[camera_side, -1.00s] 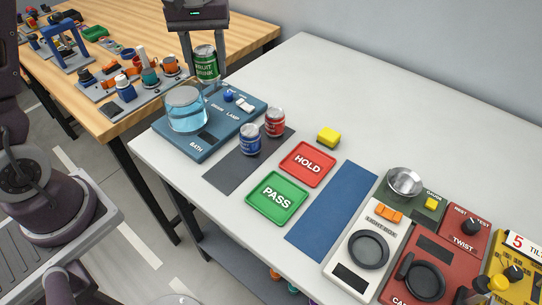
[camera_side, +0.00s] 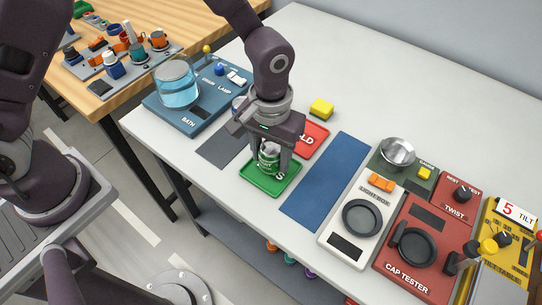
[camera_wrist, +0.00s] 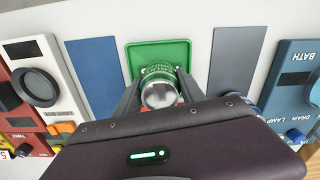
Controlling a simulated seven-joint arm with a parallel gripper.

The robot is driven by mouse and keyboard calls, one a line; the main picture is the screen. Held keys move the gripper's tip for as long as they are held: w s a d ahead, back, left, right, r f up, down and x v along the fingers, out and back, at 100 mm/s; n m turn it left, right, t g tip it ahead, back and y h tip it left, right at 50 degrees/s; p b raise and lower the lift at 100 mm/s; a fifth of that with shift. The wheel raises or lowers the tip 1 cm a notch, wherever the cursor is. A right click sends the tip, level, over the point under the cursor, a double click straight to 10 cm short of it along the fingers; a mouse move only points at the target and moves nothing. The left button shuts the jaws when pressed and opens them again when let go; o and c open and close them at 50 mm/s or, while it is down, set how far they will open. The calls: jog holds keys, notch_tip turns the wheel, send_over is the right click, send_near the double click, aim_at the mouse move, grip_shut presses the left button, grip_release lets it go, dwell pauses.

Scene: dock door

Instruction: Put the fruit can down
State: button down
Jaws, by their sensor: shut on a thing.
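The green fruit can (camera_side: 268,157) is upright between the fingers of my gripper (camera_side: 269,160), which is shut on it. The can is over the green PASS tray (camera_side: 258,188); whether its base touches the tray I cannot tell. In the wrist view the can's silver top (camera_wrist: 160,94) shows between my gripper's fingers (camera_wrist: 160,98), with the green tray (camera_wrist: 150,50) around and behind it. My gripper hides part of the PASS lettering.
The red HOLD tray (camera_side: 314,136) lies just behind, partly hidden. A blue mat (camera_side: 328,180) is to the right and a dark grey mat (camera_side: 222,146) to the left. A yellow block (camera_side: 321,109) stands behind. The bath unit (camera_side: 190,100) is at the left.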

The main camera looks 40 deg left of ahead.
jog(key=shift+f, duration=0.5)
jog(key=c, duration=0.7)
grip_release()
